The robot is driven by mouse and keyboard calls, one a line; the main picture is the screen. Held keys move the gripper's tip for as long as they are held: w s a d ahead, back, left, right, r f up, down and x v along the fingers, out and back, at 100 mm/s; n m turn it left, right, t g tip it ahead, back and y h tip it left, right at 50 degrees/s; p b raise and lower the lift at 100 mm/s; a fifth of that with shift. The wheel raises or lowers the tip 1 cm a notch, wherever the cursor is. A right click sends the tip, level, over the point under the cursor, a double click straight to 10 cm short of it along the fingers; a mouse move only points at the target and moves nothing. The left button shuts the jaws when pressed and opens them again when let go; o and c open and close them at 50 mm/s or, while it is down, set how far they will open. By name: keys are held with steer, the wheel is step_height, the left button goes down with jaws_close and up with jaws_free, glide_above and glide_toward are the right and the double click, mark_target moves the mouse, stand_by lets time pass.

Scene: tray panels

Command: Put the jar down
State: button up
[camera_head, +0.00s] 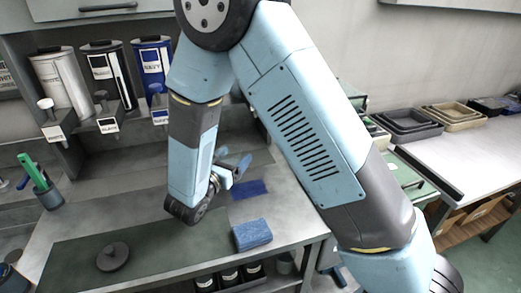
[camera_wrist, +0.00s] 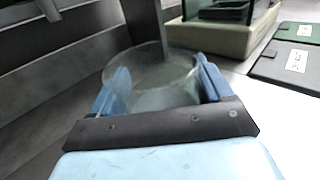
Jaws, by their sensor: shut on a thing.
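In the wrist view a clear, see-through glass jar (camera_wrist: 158,92) with a round rim sits between the two blue fingers of my gripper (camera_wrist: 163,80). The gripper is shut on it, one finger at each side. In the head view my gripper (camera_head: 232,168) is over the back part of the workbench (camera_head: 285,215), near a dark blue flat patch (camera_head: 250,189). The jar cannot be made out clearly there. Whether its base touches the bench cannot be told.
A blue block-like pad (camera_head: 252,234) lies at the bench's front edge. A dark round lid-like disc (camera_head: 112,256) lies on the green mat at left. A cup (camera_head: 48,194) holds a green-handled tool. Labelled dispensers (camera_head: 108,82) stand behind. Trays (camera_head: 408,124) sit on the right table.

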steer(key=x, duration=1.5)
steer(key=shift+w+d, duration=0.15)
steer(key=shift+w, duration=0.2)
steer(key=shift+w+d+f, duration=0.15)
steer(key=shift+w+f, duration=0.1)
steer(key=shift+f, duration=1.5)
steer(key=o, duration=1.3)
steer(key=shift+f, duration=0.1)
steer(key=v, duration=1.2)
steer(key=shift+s, duration=0.1)
